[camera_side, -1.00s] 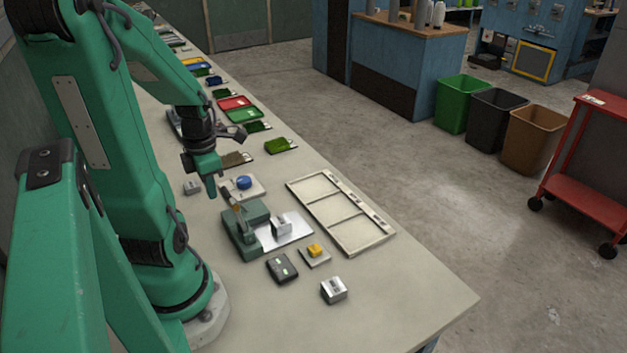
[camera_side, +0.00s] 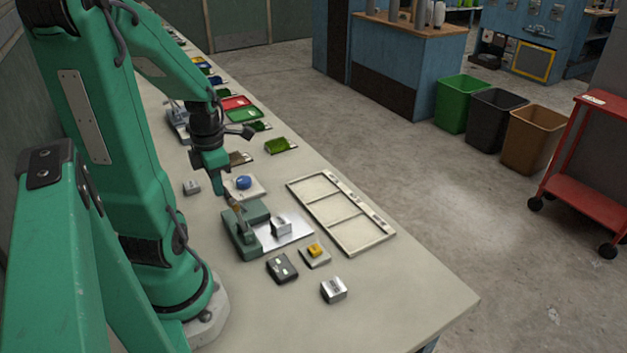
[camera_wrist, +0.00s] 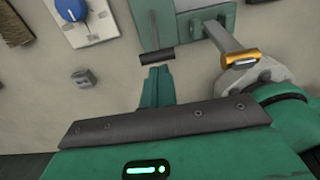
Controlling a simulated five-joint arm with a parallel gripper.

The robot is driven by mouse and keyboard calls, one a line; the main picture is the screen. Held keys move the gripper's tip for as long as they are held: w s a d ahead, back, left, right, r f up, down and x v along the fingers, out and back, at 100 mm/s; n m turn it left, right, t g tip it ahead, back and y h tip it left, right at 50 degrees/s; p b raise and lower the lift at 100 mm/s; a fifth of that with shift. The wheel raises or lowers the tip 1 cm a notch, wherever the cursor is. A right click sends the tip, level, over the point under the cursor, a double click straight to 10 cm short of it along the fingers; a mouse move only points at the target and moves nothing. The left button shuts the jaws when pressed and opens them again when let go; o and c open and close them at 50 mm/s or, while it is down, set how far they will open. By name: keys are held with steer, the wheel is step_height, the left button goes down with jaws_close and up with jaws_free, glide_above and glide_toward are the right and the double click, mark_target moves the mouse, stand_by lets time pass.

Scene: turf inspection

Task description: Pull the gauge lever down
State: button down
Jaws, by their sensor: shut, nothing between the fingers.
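The gauge is a green body (camera_side: 243,240) with a bright metal plate and a small metal block on it. In the wrist view the lever shows as a grey arm with a brass-coloured grip (camera_wrist: 240,58), right of my fingers. My gripper (camera_side: 224,192) is shut and empty, pointing down just above and left of the lever's top in the side view. In the wrist view my gripper (camera_wrist: 157,68) is apart from the brass grip; touch elsewhere cannot be told.
A blue knob (camera_side: 244,182) on a pale plate stands close behind the gauge. A small grey block (camera_side: 191,187) lies to the left. A cream frame (camera_side: 341,213), a yellow button (camera_side: 315,249), a dark box (camera_side: 282,268) and a metal block (camera_side: 333,290) lie right and in front.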

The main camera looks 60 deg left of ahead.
steer(key=shift+w+r, duration=0.15)
steer(key=shift+w, duration=0.2)
steer(key=shift+w+r, duration=0.2)
steer(key=shift+w, duration=0.25)
steer(key=w, duration=0.7)
steer(key=shift+w+r+g, duration=0.2)
steer(key=shift+w+g, duration=0.1)
steer(key=shift+r, duration=0.3)
stand_by(0.3)
steer(key=shift+r, duration=0.5)
steer(key=shift+r, duration=0.1)
